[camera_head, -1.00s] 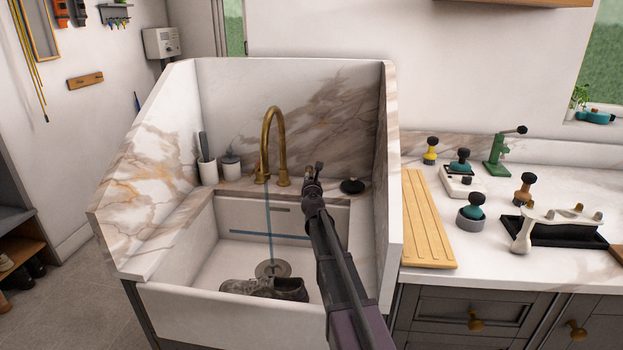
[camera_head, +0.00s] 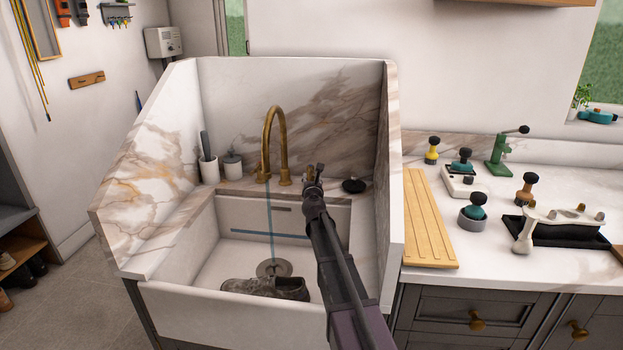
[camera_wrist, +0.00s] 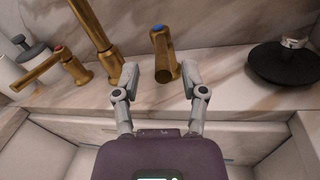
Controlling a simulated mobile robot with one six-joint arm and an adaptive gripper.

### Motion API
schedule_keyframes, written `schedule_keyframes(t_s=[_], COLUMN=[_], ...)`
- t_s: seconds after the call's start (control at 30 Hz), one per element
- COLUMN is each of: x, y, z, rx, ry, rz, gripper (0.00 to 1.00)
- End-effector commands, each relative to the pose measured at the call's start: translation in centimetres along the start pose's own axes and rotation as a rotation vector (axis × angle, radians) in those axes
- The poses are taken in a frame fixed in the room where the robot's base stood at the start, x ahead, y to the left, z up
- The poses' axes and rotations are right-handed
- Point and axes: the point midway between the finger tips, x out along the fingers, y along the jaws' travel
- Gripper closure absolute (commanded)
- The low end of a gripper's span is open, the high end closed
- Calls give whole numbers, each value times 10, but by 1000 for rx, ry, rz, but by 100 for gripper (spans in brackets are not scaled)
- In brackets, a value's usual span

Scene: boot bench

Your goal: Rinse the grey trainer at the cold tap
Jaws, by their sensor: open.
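The grey trainer (camera_head: 264,288) lies on its own at the bottom front of the sink (camera_head: 170,300), its dark opening to the right. A thin blue stream of water (camera_head: 270,225) falls from the brass spout (camera_head: 273,115) to the drain (camera_head: 273,268), behind the trainer. My gripper (camera_head: 313,174) is at the tap's right side. In the wrist view, my gripper (camera_wrist: 160,74) is open, with its fingers on either side of a brass handle (camera_wrist: 165,60) marked blue on top. Whether they touch it is unclear. Another brass handle (camera_wrist: 58,70) stands further left.
A black round stopper (camera_head: 353,186) sits on the ledge right of my gripper. A white cup (camera_head: 208,170) and jar (camera_head: 232,167) stand left of the tap. High marble walls enclose the sink. A wooden drainboard (camera_head: 430,220) lies to the right.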

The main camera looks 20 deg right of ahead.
Motion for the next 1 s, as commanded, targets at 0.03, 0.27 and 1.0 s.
schedule_keyframes(t_s=[0.03, 0.27, 1.0], x=[-8, -42, -108], y=[0, 0, 1], z=[0, 0, 0], rx=[0, 0, 0], ry=[0, 0, 0], rz=[0, 0, 1], gripper=[45, 45, 45])
